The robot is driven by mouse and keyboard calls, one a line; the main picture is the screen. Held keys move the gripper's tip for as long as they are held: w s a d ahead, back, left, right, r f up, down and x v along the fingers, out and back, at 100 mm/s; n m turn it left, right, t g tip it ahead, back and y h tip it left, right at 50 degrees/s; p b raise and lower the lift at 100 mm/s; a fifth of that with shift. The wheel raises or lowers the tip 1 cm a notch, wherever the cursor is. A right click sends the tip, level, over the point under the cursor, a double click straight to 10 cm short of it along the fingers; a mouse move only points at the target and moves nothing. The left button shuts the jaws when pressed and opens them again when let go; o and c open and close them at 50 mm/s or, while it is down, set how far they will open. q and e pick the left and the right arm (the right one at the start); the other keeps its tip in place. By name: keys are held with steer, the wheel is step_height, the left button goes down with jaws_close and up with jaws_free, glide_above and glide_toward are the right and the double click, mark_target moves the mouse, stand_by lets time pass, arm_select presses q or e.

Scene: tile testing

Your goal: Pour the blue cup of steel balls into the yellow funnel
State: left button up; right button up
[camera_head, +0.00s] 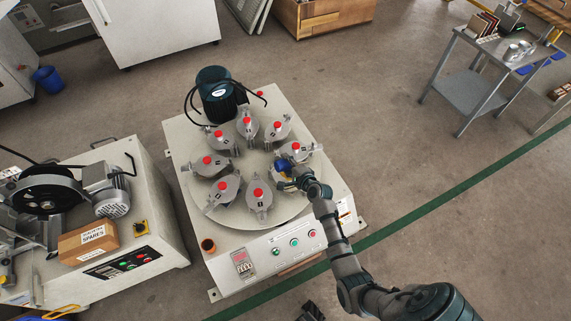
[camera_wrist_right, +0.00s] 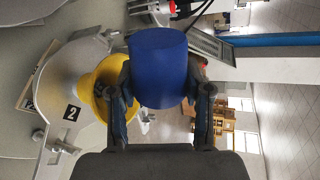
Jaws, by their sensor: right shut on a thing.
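My right gripper (camera_head: 288,178) is shut on the blue cup (camera_head: 281,167) above the right side of the round turntable. The wrist view shows the cup (camera_wrist_right: 158,67) between the two fingers (camera_wrist_right: 158,88). The cup's inside is hidden, so I see no steel balls. The yellow funnel (camera_wrist_right: 88,92) shows in the wrist view, left of the cup and partly behind the left finger, by a grey part marked 2. In the head view I cannot make the funnel out clearly. A dark part (camera_head: 312,311) at the bottom edge may be my left gripper; its jaws are not clear.
Several grey jars with red knobs ring the turntable (camera_head: 272,221). A dark motor (camera_head: 218,93) stands behind them. An orange-brown cup (camera_head: 208,245) is at the machine's front left corner. Another machine with a cardboard box (camera_head: 88,240) stands left.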

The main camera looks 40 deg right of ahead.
steer(key=shift+d+m+y, duration=0.2)
steer(key=shift+m+y, duration=0.1)
steer(key=shift+m, duration=0.2)
steer(key=shift+d+m+y, duration=0.15)
steer(key=shift+m+y, duration=0.15)
steer(key=shift+m, duration=0.2)
stand_by(0.5)
